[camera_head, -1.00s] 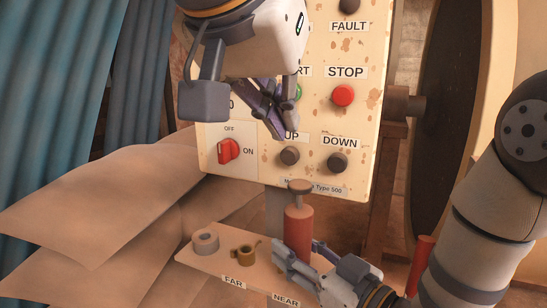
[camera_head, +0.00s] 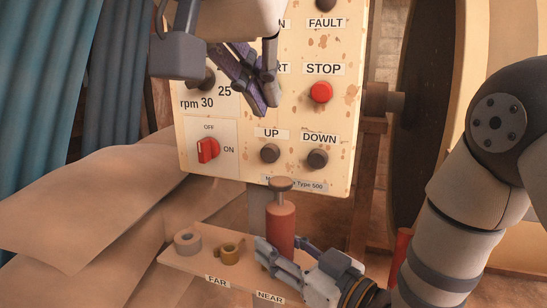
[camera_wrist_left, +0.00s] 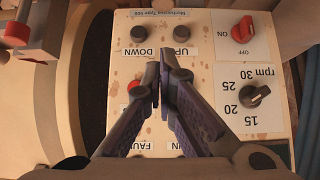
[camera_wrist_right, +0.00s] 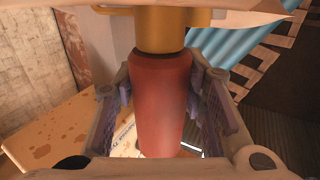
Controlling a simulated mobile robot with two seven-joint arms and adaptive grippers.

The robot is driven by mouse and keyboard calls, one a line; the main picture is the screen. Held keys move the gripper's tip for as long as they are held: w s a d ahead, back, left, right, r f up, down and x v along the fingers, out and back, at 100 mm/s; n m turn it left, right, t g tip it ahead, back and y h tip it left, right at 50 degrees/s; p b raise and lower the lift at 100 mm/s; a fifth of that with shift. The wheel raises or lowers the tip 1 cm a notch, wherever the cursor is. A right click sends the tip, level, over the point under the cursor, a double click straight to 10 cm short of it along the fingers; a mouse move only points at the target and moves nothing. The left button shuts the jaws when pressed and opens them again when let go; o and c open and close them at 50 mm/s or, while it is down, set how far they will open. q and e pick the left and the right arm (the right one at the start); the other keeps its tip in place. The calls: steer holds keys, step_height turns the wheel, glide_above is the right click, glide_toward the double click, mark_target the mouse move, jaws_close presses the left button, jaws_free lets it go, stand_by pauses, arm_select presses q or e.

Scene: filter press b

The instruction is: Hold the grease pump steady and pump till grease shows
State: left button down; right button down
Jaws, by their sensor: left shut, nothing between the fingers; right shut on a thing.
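The grease pump is a red upright cylinder (camera_head: 281,222) with a dark round plunger knob (camera_head: 280,184) on a short rod. It stands on the shelf below the control panel. My right gripper (camera_head: 283,252) is shut on the lower part of the pump body. In the right wrist view the red body (camera_wrist_right: 160,100) is between the fingers, by a brass-coloured part (camera_wrist_right: 160,30). My left gripper (camera_head: 268,108) is shut and empty, above the pump and in front of the panel, apart from the plunger knob. The left wrist view shows its fingers (camera_wrist_left: 163,75) together over the panel. I see no grease.
The cream control panel (camera_head: 340,120) with buttons and a red switch (camera_head: 208,150) stands behind the pump. A grey ring (camera_head: 187,243) and a brass fitting (camera_head: 230,252) are on the shelf (camera_head: 180,268), labelled FAR and NEAR. Brown sheets (camera_head: 90,200) and blue curtains (camera_head: 40,80) are at left.

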arm_select(q)
glide_above(284, 181)
steer(key=f, duration=0.7)
steer(key=shift+s+a+f, duration=0.1)
steer(key=shift+s+f, duration=0.1)
steer(key=shift+s, duration=0.15)
step_height(284, 181, down, 2)
steer(key=shift+f, duration=0.75)
steer(key=shift+f, duration=1.45)
